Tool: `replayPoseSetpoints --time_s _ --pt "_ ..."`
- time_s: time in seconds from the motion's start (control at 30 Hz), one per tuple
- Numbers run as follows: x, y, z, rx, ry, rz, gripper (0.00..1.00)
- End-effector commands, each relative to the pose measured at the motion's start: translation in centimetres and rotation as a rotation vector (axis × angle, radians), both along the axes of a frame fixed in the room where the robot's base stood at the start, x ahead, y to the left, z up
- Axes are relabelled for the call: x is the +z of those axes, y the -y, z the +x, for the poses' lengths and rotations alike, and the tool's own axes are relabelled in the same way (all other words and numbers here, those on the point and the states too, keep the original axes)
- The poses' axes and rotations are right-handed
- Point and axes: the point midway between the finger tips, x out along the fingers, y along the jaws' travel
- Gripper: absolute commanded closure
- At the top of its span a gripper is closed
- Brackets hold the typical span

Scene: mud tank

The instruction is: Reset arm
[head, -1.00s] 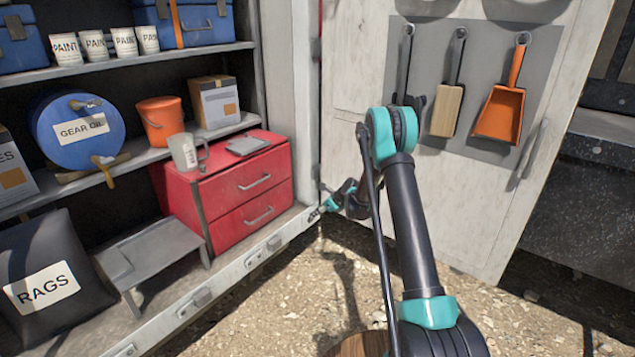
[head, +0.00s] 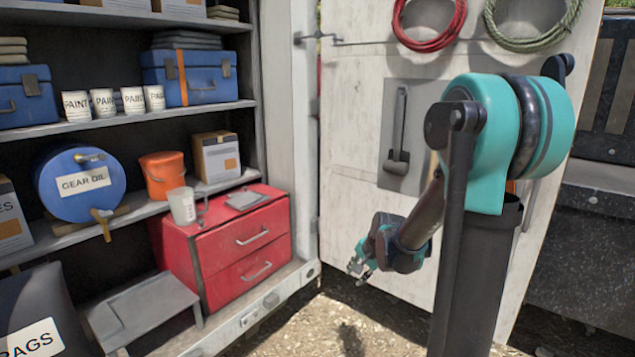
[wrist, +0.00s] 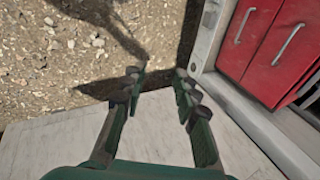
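My gripper (head: 361,270) hangs in front of the open white cabinet door, to the right of the red drawer box, pointing down and left in the head view. In the wrist view my gripper (wrist: 158,88) has its two fingers apart with nothing between them. Gravelly ground and the pale door lie beyond the fingers. My arm is folded, its large teal elbow raised at the right of the head view and hiding part of the door.
The red drawer box (head: 240,255) stands on the cabinet's bottom level, a clear jug (head: 182,206) on top. Shelves hold a blue gear oil drum (head: 85,182), an orange bucket (head: 163,175) and paint cans. The white door (head: 350,130) carries hanging tools and coiled cables. Gravel ground below is clear.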

Motion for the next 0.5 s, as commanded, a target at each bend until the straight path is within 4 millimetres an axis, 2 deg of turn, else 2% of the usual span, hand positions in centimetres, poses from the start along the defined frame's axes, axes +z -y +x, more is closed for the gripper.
replayPoseSetpoints --time_s 0.03,0.3,0.5 --pt "0.3 0.6 -2.1 0.053 0.011 -0.044 0.70" --pt "0.1 3.8 -12.2 0.375 0.049 -0.293 0.70" --pt "-1.2 5.8 -18.4 0.590 0.056 -0.447 0.70"
